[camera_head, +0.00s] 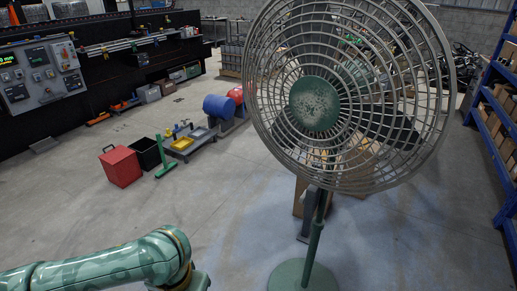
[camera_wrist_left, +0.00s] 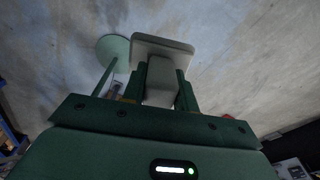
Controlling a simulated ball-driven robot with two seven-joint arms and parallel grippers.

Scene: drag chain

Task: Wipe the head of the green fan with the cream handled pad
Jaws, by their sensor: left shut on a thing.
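The green fan (camera_head: 314,103) stands upright at the centre right in the head view. Its round wire cage is grey, and its green hub cap is speckled with pale marks. Its round base also shows upside down in the left wrist view (camera_wrist_left: 113,47). My left gripper (camera_wrist_left: 160,70) is shut on the handle of the cream handled pad (camera_wrist_left: 162,44) in the left wrist view. The pad's flat plate lies beyond the fingertips. In the head view my left arm is at the lower left, apart from the fan, with its gripper and the pad out of frame. My right gripper is not in view.
A red box (camera_head: 121,166), a black bin (camera_head: 146,153) and a blue drum (camera_head: 218,107) stand on the floor left of the fan. Blue shelving (camera_head: 492,125) stands at the right edge. The floor between my left arm and the fan is clear.

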